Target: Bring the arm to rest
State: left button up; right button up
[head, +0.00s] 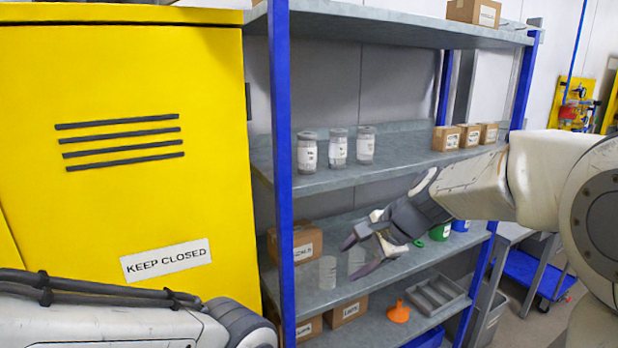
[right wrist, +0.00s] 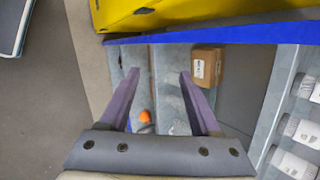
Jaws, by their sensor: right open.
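My right arm comes in from the right in the head view. Its gripper (head: 362,255) is open and empty, in front of the shelving rack (head: 400,182) at about the height of the shelf below the jars. In the right wrist view the two fingers of the right gripper (right wrist: 158,85) stand apart with nothing between them. Part of my left arm shows at the lower left of the head view, but its gripper is out of the picture.
Three labelled jars (head: 337,148) and small boxes (head: 463,136) stand on the middle shelf. A yellow cabinet (head: 120,90) stands left.

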jog(key=s+d+f+n+g+h, duration=0.1)
jog(key=s+d+f+n+h, duration=0.2)
jog(key=s+d+f+n, duration=0.35)
jog(key=s+d+f+n+g+h, duration=0.2)
jog(key=s+d+f+n, duration=0.1)
jog(key=s+f+n, duration=0.55)
jog(key=s+a+n+g+b, duration=0.2)
jog(key=s+a+n+b, duration=0.3)
jog(key=s+a, duration=0.8)
jog(key=shift+s+a+r+n+y, duration=0.2)
jog(key=shift+s+a+n+y, duration=0.1)
jog(key=shift+s, duration=0.65)
